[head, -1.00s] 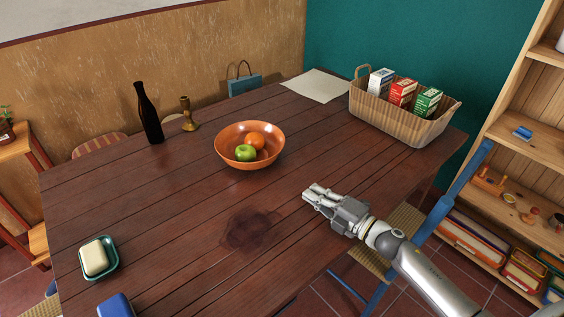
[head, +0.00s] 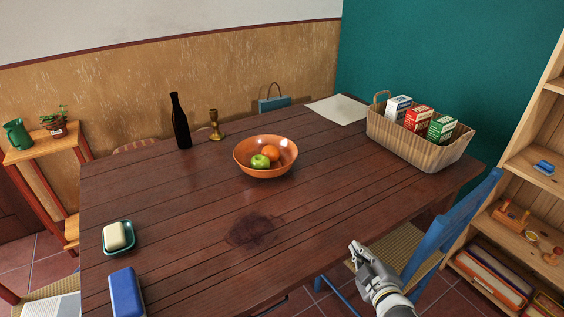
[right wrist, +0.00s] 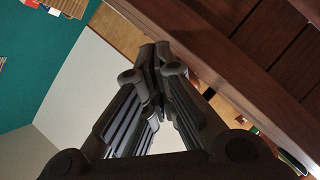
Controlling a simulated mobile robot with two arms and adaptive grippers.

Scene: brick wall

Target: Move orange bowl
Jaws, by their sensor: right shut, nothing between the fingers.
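The orange bowl (head: 262,170) stands upright on the dark wooden table (head: 190,215), near its middle. A green apple (head: 260,162) and an orange fruit (head: 271,153) lie in it. My right gripper (head: 355,247) is at the table's front right edge, well in front of the bowl and to its right, apart from it. In the right wrist view its fingers (right wrist: 156,52) come together with nothing between them, and the underside of the table edge shows close by. The bowl is not seen in that view. My left gripper is not in view.
A wicker basket of cartons (head: 415,150) stands at the table's right back. A dark bottle (head: 180,122) and brass candlestick (head: 215,125) stand behind left. A soap dish (head: 118,238) and blue box (head: 126,292) are front left. A blue chair (head: 450,225) is at the right.

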